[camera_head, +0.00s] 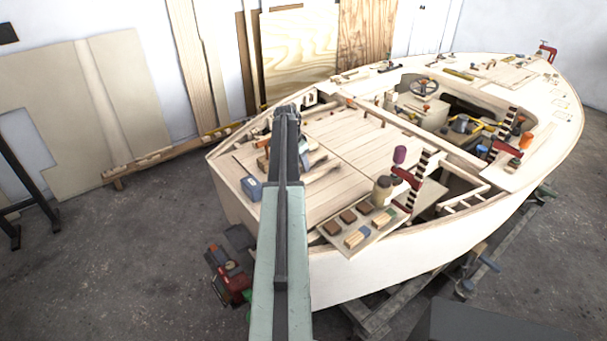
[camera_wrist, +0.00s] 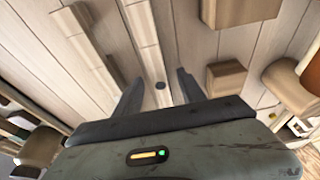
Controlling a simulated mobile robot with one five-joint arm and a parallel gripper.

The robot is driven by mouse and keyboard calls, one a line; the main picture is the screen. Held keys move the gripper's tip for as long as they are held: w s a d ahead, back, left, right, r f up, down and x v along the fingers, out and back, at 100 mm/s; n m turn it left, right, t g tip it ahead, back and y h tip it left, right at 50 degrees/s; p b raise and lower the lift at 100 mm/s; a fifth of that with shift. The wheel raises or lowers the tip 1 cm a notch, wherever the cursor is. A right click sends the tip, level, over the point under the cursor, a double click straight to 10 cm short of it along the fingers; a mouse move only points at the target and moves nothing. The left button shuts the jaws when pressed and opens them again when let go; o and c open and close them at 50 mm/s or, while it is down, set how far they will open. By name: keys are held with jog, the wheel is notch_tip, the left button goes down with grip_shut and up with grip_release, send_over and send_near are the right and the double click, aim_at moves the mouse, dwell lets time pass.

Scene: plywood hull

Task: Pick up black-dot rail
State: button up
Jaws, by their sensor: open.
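The black-dot rail (camera_wrist: 148,50) is a pale wooden strip in the wrist view, running from the top edge down between my fingers. A small black dot shows near its lower end. My gripper (camera_wrist: 160,77) is open, with one dark finger on each side of the rail and a gap to it on both sides. I cannot tell how far above the deck the fingertips are. The rail's near end is hidden by my gripper body. In the head view my arm reaches over the deck and hides the spot under my gripper.
Another wooden rail (camera_wrist: 85,50) lies to the left on the planked deck (camera_wrist: 240,40). A wooden block (camera_wrist: 226,77) sits to the right, with a rounded wooden piece (camera_wrist: 285,85) beyond it.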

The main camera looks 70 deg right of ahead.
jog(key=shift+f, duration=0.25)
jog(key=shift+c, duration=0.4)
grip_shut()
jog(key=shift+r+p, duration=0.7)
jog(key=shift+p, duration=0.15)
notch_tip(320, 180, up, 2)
jog(key=shift+r+p, duration=0.2)
jog(key=shift+p, duration=1)
jog(key=s, duration=1)
jog(key=s+r+p, duration=0.1)
jog(key=s, duration=0.5)
jog(key=shift+a, duration=0.3)
